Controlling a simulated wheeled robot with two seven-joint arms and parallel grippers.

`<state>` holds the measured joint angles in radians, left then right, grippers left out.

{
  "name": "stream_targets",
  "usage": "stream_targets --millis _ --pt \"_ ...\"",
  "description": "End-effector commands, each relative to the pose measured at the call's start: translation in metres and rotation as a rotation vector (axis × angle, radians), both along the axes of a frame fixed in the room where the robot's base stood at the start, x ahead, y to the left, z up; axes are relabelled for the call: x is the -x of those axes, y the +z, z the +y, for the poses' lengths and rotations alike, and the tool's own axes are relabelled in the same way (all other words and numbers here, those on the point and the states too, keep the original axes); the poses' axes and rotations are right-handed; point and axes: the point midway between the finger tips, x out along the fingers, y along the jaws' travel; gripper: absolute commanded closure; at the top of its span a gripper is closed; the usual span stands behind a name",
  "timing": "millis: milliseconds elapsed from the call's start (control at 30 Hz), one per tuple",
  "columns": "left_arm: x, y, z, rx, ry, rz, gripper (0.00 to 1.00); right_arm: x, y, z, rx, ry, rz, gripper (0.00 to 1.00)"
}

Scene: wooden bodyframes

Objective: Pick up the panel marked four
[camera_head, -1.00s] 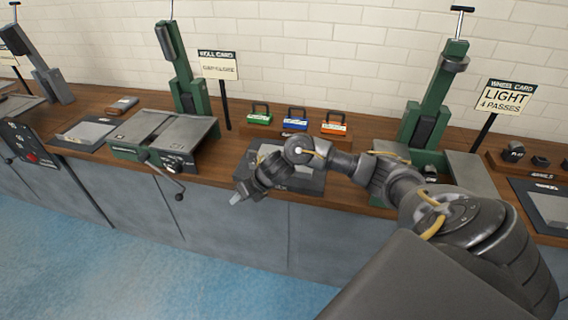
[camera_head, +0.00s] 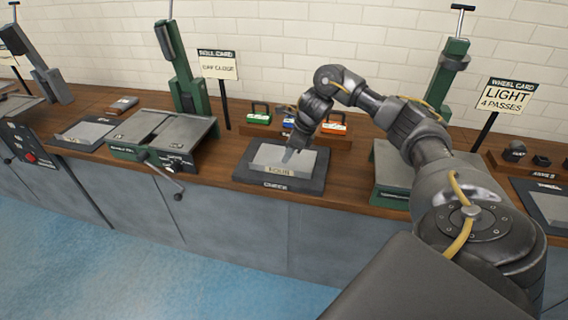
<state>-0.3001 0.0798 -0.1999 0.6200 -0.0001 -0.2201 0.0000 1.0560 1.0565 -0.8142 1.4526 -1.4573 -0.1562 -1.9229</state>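A light grey panel (camera_head: 270,157) lies on a dark grey tray (camera_head: 250,180) in the middle of the bench. The panel has a small label on its front edge that is too blurred to read with certainty. The tray's front lettering is also small. My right gripper (camera_head: 289,157) points down over the panel, its tip at or just above the panel's upper face. Whether it touches, and whether its fingers are apart, cannot be made out. My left gripper is not in view.
Behind the tray stand green, blue and orange blocks with handles (camera_head: 259,115) on a wooden rack. A green machine with a crank (camera_head: 165,135) stands to the left. A sign (camera_head: 506,96) reading "LIGHT 4 PASSES" stands at the right. Another grey plate (camera_head: 88,131) lies further left.

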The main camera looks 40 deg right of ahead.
Motion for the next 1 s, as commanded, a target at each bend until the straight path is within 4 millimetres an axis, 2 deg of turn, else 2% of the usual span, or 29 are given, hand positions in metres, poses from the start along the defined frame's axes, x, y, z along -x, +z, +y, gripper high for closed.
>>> stream_targets --millis 100,367,533,700,967,1000 --pt "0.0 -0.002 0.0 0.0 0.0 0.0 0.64 -0.003 -0.012 0.003 -0.001 -0.001 0.001 0.72" --pt "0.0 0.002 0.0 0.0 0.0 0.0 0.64 -0.007 -0.018 0.005 -0.001 -0.001 0.002 0.72" --pt "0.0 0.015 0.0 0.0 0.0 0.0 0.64 -0.015 -0.041 0.01 -0.002 -0.003 0.005 0.72" --pt "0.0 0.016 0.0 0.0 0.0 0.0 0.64 -0.021 -0.059 0.014 -0.001 -0.001 0.001 0.72" --pt "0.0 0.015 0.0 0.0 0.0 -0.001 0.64 -0.022 -0.062 0.014 0.0 -0.002 0.0 0.72" --pt "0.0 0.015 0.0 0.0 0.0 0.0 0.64 -0.022 -0.062 0.014 0.0 -0.001 0.0 0.76"
